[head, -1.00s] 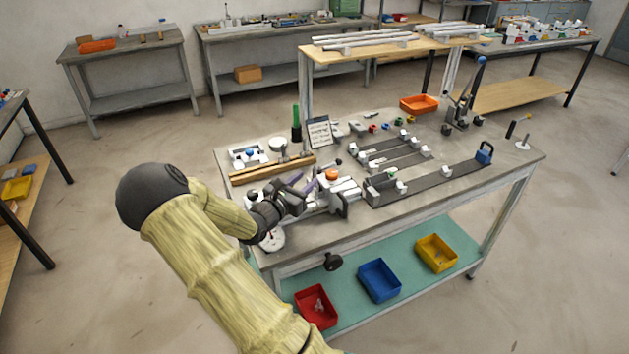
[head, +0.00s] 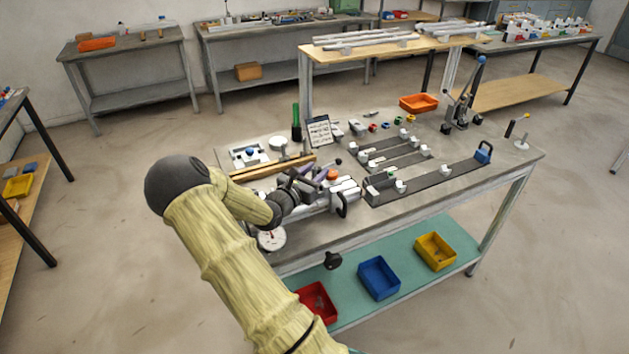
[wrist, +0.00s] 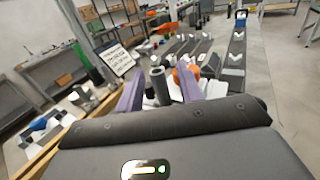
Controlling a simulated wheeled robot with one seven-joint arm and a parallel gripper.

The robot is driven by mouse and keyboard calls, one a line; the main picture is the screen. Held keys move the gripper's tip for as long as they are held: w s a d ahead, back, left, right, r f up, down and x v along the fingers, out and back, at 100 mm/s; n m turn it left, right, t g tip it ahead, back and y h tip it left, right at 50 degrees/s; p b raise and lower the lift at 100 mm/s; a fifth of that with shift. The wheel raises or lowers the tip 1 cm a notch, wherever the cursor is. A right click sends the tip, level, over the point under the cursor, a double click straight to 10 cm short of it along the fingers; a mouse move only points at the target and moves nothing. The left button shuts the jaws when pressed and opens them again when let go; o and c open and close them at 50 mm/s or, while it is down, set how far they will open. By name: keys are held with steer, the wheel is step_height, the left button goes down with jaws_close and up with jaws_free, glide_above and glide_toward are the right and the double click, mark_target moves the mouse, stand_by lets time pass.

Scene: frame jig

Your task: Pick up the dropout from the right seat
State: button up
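My gripper (head: 316,177) is over the left part of the workbench, above a jig of pale blocks and bars (head: 345,188). In the wrist view its two purple fingers (wrist: 158,92) are spread apart. A dark grey hollow cylinder (wrist: 157,76) stands upright in the picture between or beyond them; I see no contact with either finger. An orange round part (head: 332,174) is just right of the fingers and also shows behind the right finger in the wrist view (wrist: 183,68). I cannot clearly make out the dropout or the right seat; the gripper and arm hide part of the jig.
A white sign (head: 318,131) and a green-topped post (head: 296,122) stand behind the gripper. Dark rails with white blocks (head: 440,175) fill the right of the bench. An orange tray (head: 418,103) is at the back. Blue (head: 379,279) and yellow (head: 435,251) bins are on the lower shelf.

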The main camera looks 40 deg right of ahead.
jaws_close()
steer(key=shift+r, duration=0.15)
step_height(320, 180, up, 28)
steer(key=p, duration=1.9)
